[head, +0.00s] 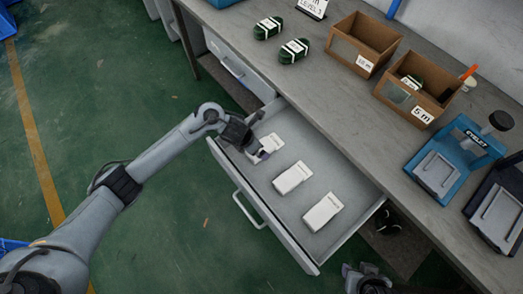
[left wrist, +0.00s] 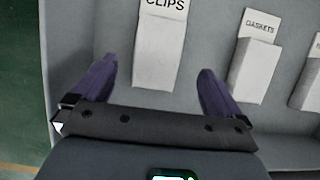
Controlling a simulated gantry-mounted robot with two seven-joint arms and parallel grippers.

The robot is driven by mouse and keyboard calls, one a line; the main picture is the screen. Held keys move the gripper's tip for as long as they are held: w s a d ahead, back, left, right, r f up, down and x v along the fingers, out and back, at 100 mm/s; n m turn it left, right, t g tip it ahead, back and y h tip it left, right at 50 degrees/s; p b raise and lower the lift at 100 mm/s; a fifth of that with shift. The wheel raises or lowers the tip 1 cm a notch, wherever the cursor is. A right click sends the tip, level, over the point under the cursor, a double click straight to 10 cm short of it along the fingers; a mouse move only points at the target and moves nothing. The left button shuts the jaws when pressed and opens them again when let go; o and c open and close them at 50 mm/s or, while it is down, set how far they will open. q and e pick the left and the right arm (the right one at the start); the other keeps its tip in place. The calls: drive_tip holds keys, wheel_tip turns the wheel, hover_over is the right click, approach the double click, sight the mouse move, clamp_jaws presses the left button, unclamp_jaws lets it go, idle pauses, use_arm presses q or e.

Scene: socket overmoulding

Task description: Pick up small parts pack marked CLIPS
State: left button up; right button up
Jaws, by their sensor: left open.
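The small parts pack marked CLIPS (left wrist: 159,52) is a white pack with a printed top flap, lying in the open drawer. In the left wrist view it sits ahead of and between the two purple fingers of my left gripper (left wrist: 158,85), which is open and empty. In the head view the CLIPS pack (head: 273,142) is the one nearest the drawer's left end, partly hidden by my left gripper (head: 257,155) above it. My right gripper (head: 367,272) shows at the bottom edge, away from the drawer; its jaws are not clear.
The pack marked GASKETS (left wrist: 256,62) lies to the right of CLIPS, and a third white pack (head: 323,212) lies farther right. The drawer (head: 310,258) has raised walls around them. The bench above holds cardboard bins (head: 362,45), green coils (head: 293,51) and a blue device (head: 455,157).

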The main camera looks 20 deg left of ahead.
use_arm(q)
drive_tip(key=shift+w+f, duration=0.2)
drive_tip(key=shift+f, duration=0.05)
drive_tip(key=b+x, duration=0.2)
drive_tip(key=x, duration=0.2)
drive_tip(key=shift+w+d+f, duration=0.1)
drive_tip(key=shift+w+f, duration=0.1)
drive_tip(key=shift+f, duration=0.1)
drive_tip(key=shift+b, duration=0.3)
drive_tip(key=shift+f, duration=0.25)
drive_tip(key=shift+c, duration=0.3)
drive_tip(key=c, duration=1.2)
drive_tip(key=shift+r, duration=0.1)
drive_tip(key=shift+c, duration=0.2)
